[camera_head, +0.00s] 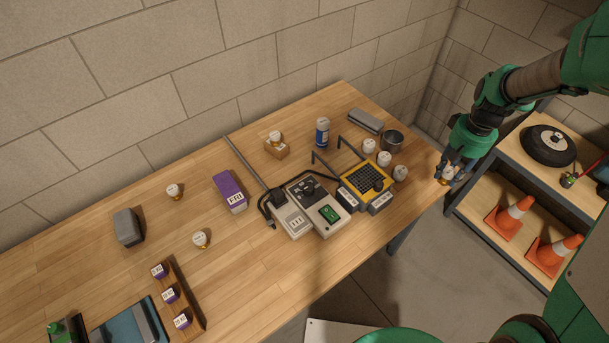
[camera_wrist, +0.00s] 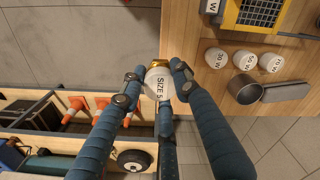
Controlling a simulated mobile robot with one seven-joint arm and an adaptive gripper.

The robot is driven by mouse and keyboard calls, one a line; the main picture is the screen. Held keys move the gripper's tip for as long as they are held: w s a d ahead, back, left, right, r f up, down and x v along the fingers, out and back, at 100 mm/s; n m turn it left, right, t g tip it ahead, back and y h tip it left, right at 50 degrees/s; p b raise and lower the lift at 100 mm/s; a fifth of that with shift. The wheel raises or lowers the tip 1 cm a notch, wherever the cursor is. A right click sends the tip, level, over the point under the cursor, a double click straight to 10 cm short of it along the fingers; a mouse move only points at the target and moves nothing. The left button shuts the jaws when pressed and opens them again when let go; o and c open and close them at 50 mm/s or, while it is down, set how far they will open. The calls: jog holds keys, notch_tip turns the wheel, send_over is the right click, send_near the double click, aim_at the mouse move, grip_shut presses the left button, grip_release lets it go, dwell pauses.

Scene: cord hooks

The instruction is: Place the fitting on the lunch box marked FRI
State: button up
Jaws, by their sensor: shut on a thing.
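My gripper (camera_head: 446,167) is at the right end of the wooden table, just past its edge, with its fingers shut on a small white and gold fitting (camera_head: 448,175). In the wrist view the fitting (camera_wrist: 158,84) sits between the fingertips (camera_wrist: 159,76), its white part reading SIZE 5 and its gold end pointing up in the picture. A purple box (camera_head: 230,192) with a white label lies mid-table, well left of my gripper. Its label is too small to read surely, so I cannot confirm it says FRI.
Between them stand a grey device (camera_head: 308,207), a yellow-framed device (camera_head: 365,184), white labelled pieces (camera_head: 384,159), a metal cup (camera_head: 391,140) and a blue can (camera_head: 322,131). Similar white and gold pieces (camera_head: 201,239) stand farther left. A shelf with cones (camera_head: 510,216) is at right.

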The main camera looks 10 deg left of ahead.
jog(key=a+n+p, duration=0.2)
jog(key=a+n, duration=0.7)
jog(key=a, duration=2.2)
jog(key=s+a+n, duration=0.3)
jog(key=s+a, duration=0.2)
jog(key=a, duration=0.3)
jog(key=s+a+n+p, duration=0.1)
jog(key=s+a+n, duration=0.2)
jog(key=s+a, duration=0.35)
jog(key=s+a+n, duration=0.3)
jog(key=s+a, duration=0.1)
jog(key=a, duration=0.6)
notch_tip(320, 180, down, 6)
jog(key=shift+d+r, duration=0.15)
jog(key=shift+r, duration=0.05)
jog(key=shift+w, duration=0.1)
jog(key=w+a, duration=0.3)
jog(key=w+a+f, duration=0.1)
jog(key=w+a, duration=0.7)
jog(key=shift+a+f+b, duration=0.2)
jog(key=shift+a+b, duration=0.05)
jog(key=shift+b, duration=0.05)
